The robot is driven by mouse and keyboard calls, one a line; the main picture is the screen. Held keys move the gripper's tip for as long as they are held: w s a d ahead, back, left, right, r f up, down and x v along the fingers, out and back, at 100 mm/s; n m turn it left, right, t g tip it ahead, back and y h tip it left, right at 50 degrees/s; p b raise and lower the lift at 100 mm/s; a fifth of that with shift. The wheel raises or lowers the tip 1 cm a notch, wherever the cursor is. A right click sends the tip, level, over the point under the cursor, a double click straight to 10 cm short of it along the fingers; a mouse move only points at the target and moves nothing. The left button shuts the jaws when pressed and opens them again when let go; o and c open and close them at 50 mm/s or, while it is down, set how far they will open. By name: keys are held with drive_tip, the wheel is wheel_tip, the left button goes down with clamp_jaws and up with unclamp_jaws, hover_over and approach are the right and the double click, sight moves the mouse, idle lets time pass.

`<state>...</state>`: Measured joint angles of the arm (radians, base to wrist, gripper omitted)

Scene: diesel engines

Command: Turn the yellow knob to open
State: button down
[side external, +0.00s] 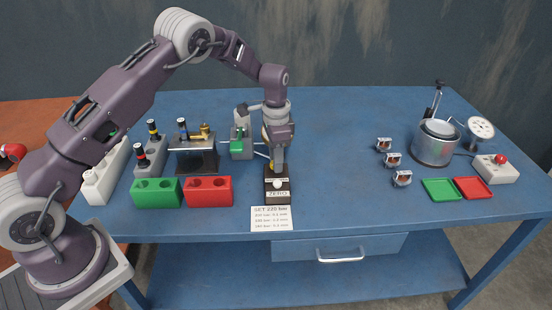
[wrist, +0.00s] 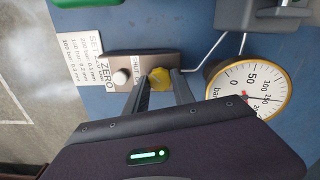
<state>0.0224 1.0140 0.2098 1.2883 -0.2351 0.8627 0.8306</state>
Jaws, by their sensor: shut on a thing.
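In the side view my gripper (side external: 278,168) points straight down over the box (side external: 278,193), and only a bit of the yellow knob (side external: 271,166) shows beside the fingers.
A white card (side external: 271,218) with settings lies in front of the box. Green (side external: 157,192) and red (side external: 209,191) blocks stand to its left, with a metal test stand (side external: 195,155) behind them. Several small metal parts (side external: 392,160) and green and red trays (side external: 441,189) lie at the right.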

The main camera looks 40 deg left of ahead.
drive_tip(key=shift+n, duration=0.3)
drive_tip(key=n, duration=0.3)
drive_tip(key=shift+n, duration=0.3)
drive_tip(key=n, duration=0.4)
drive_tip(key=shift+n, duration=0.3)
drive_tip(key=n, duration=0.9)
drive_tip(key=c, duration=1.1)
unclamp_jaws()
drive_tip(key=shift+o, duration=0.2)
wheel_tip(320, 180, up, 7)
drive_tip(key=shift+r, duration=0.1)
